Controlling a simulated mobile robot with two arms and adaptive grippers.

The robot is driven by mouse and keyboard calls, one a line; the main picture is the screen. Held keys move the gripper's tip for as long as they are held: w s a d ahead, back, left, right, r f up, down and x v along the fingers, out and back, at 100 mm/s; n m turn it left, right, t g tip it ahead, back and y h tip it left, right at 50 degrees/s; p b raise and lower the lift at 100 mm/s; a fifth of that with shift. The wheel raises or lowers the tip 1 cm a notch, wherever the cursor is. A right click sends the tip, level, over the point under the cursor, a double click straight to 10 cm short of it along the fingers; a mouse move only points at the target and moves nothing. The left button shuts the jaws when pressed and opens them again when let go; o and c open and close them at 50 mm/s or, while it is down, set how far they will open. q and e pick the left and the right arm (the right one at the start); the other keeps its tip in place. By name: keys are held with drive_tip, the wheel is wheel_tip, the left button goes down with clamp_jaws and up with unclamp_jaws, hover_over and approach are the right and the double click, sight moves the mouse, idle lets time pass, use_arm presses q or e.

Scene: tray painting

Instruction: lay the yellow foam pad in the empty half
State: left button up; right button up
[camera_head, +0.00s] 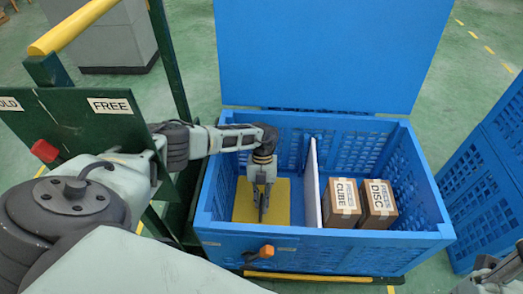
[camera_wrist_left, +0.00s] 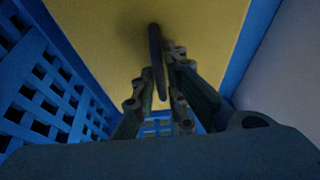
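The yellow foam pad (camera_head: 246,203) lies flat in the left half of the blue crate (camera_head: 340,240), on the floor as far as I can see. It fills much of the left wrist view (camera_wrist_left: 95,45), with blue crate showing on both sides. My left gripper (camera_head: 262,214) points down over the pad. Its fingers (camera_wrist_left: 161,60) are close together, with the tips at or just above the pad's surface. A dark shadow lies at the tips. I see no pad material between the fingers.
A pale divider (camera_head: 312,187) splits the crate. Two cardboard boxes, CUBE (camera_head: 341,203) and DISC (camera_head: 378,204), stand in the right half. The blue lid (camera_head: 325,50) stands up behind. A green panel with a FREE label (camera_head: 110,106) stands left; another blue crate (camera_head: 490,180) stands right.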

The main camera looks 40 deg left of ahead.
use_arm(q)
drive_tip(key=o, duration=0.3)
drive_tip(key=shift+p+v, duration=1.4)
drive_tip(key=shift+v, duration=2.45)
drive_tip(key=shift+c, duration=0.3)
